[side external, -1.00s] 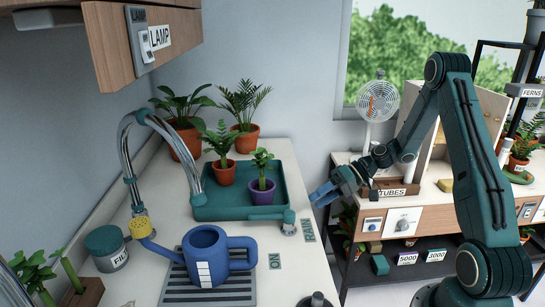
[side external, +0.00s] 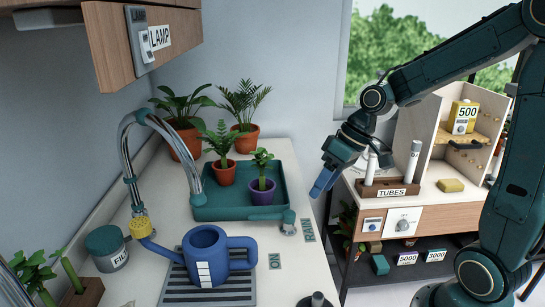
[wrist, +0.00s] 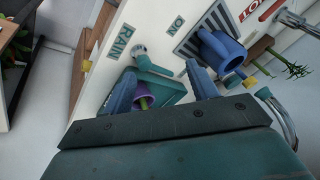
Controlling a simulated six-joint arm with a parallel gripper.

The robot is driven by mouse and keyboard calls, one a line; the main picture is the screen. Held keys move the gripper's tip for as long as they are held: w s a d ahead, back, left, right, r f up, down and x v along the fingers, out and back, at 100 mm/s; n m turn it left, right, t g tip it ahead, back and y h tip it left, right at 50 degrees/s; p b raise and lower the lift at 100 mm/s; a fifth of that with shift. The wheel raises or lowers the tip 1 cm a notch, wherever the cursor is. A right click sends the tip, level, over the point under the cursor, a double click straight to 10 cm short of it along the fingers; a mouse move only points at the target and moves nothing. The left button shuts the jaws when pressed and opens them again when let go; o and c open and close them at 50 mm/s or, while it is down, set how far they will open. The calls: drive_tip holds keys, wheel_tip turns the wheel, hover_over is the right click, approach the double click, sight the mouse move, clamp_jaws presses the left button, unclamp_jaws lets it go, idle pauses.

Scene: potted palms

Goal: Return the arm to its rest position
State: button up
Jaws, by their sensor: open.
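My gripper (side external: 323,184) is in the air just off the right edge of the counter in the side view, its blue fingers pointing down and left. In the wrist view its two blue fingers (wrist: 162,84) are spread apart, with nothing held between them. My arm reaches in from the right, bent at the elbow. A purple pot (side external: 262,192) with a small plant stands in the green tray (side external: 215,211), left of my gripper. In the wrist view the purple pot (wrist: 145,94) shows beyond the fingers, partly hidden.
A blue watering can (side external: 206,260) stands on a grey slatted mat beside the faucet (side external: 192,150). The tray's valve (side external: 289,222) is near the counter edge. A bench with a tube rack (side external: 388,190) and open cabinet (side external: 440,140) stands behind my arm.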

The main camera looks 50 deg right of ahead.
drive_tip(key=s+a+r+t+h, duration=0.1)
drive_tip(key=s+r+h, duration=0.1)
drive_tip(key=s, duration=0.5)
drive_tip(key=s+a+r+m+t+h, duration=0.1)
drive_tip(key=s+a+r, duration=0.1)
drive_tip(key=s+r, duration=0.3)
drive_tip(key=shift+s+r+h, duration=0.3)
drive_tip(key=shift+s+h, duration=0.1)
drive_tip(key=shift+s, duration=1.2)
